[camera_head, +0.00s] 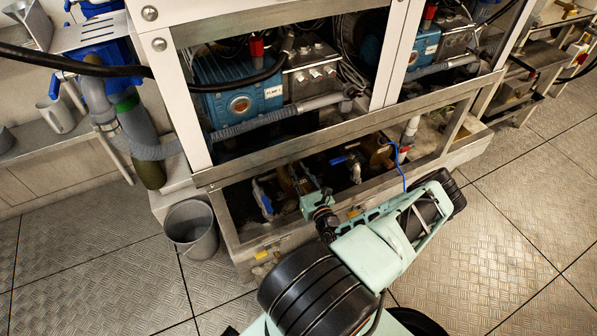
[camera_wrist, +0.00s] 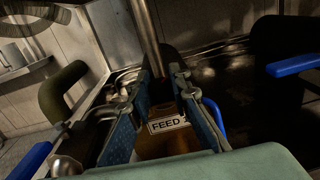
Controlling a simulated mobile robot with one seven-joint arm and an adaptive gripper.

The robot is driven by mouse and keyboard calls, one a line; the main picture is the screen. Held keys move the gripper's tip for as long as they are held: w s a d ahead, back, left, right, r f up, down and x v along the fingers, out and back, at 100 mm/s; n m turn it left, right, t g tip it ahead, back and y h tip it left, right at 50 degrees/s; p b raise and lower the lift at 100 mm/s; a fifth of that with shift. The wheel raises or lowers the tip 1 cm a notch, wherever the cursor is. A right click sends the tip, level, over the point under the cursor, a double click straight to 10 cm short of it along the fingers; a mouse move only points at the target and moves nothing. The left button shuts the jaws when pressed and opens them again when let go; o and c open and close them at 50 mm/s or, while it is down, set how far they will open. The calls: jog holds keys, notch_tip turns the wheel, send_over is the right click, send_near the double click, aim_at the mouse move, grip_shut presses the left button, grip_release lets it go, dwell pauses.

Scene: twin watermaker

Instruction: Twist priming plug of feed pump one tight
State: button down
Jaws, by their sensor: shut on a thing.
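My gripper (camera_head: 306,186) reaches down through the open lower bay of the white frame to the left brass feed pump (camera_head: 285,186). In the wrist view, the two blue-padded fingers of my gripper (camera_wrist: 162,80) stand on either side of a brass-brown part with a white FEED label (camera_wrist: 167,124). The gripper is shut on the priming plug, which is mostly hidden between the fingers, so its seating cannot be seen. A blue lever handle (camera_head: 262,198) is just left of my gripper.
A second brass pump (camera_head: 378,150) with a blue handle (camera_head: 342,159) sits to the right. A steel rail (camera_head: 330,140) crosses above the bay. The blue PUMP 1 unit (camera_head: 240,88) is higher up. A grey bucket (camera_head: 191,229) stands on the floor at left.

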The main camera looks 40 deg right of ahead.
aim_at(299, 171)
jog(key=shift+r+m+g+h+p, duration=0.15)
jog(key=shift+m+g+h+p, duration=0.15)
jog(key=shift+m+h+p, duration=0.35)
jog(key=shift+h, duration=0.35)
jog(key=c, duration=1.8)
grip_release()
jog(key=shift+o, duration=0.2)
notch_tip(299, 171, up, 10)
jog(key=shift+f, duration=0.1)
